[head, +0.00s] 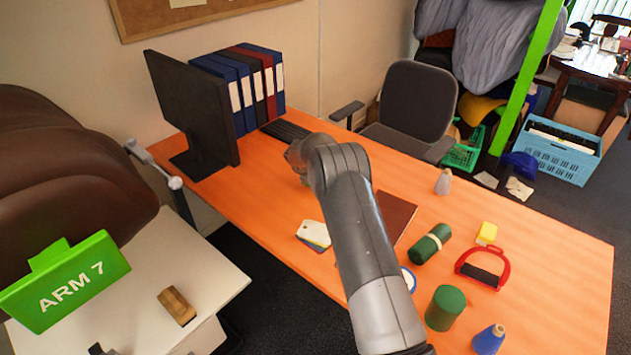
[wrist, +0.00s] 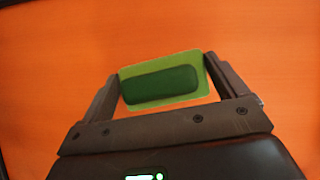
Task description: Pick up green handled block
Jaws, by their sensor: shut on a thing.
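In the wrist view the green handled block (wrist: 128,74) is a light green plate with a dark green rounded handle (wrist: 165,85) on top. My gripper (wrist: 163,83) has one finger at each side of it and is shut on it. Plain orange desk surface shows all around the block; I cannot tell whether it touches the desk or hangs above it.
On the orange desk (head: 560,255) stand a monitor (head: 185,110), binders (head: 240,90) and a keyboard (head: 284,130). At the right are a green roll (head: 430,243), a green cylinder (head: 445,308), a yellow block (head: 487,233), a red stirrup (head: 506,270) and a blue cone (head: 488,341).

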